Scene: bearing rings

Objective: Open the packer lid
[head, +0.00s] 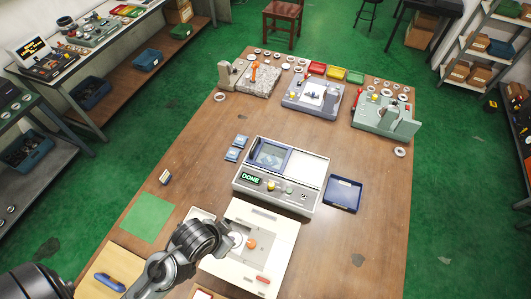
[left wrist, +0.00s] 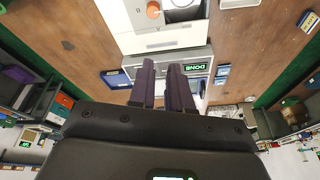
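A grey-white machine (head: 310,172) with a green DONE display (head: 250,180) stands mid-table. A blue-framed window panel (head: 285,160) lies flat on its top. It also shows in the left wrist view behind my fingers, with its DONE display (left wrist: 196,67). A cream machine (head: 275,225) with an orange knob (head: 251,243) stands in front of it. No label shows which machine is the packer. My left gripper (head: 232,238) is over the cream machine's left part. In the left wrist view its two dark fingers (left wrist: 162,66) are apart with nothing between them. My right gripper is not in view.
A blue tray (head: 342,193) lies right of the grey machine. A green mat (head: 148,217) and small blue items (head: 236,148) lie to the left. Other fixtures and rings line the table's far end. Bare wood is free at the right front.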

